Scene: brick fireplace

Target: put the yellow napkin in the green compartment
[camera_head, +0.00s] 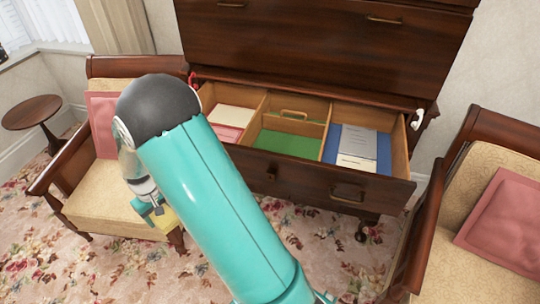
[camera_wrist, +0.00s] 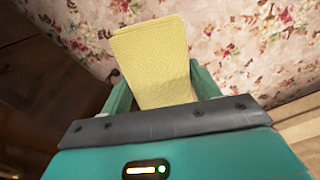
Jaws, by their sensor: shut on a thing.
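The yellow napkin (camera_wrist: 155,58) is a folded, textured cloth held between the fingers of my gripper (camera_wrist: 163,88) in the wrist view, with floral carpet behind it. In the head view, the napkin (camera_head: 160,221) is partly hidden below my gripper (camera_head: 150,208), in front of the left armchair's seat and left of the drawer. The green compartment (camera_head: 288,142) is the middle section of the open drawer, with a green bottom and wooden dividers. My gripper is apart from the drawer.
The left drawer section holds white and pink papers (camera_head: 232,118); the right one holds a blue folder (camera_head: 379,150) with papers. Armchairs stand left (camera_head: 108,195) and right (camera_head: 470,165). The wooden chest (camera_head: 325,45) rises behind the drawer. My teal arm covers part of the drawer's left front.

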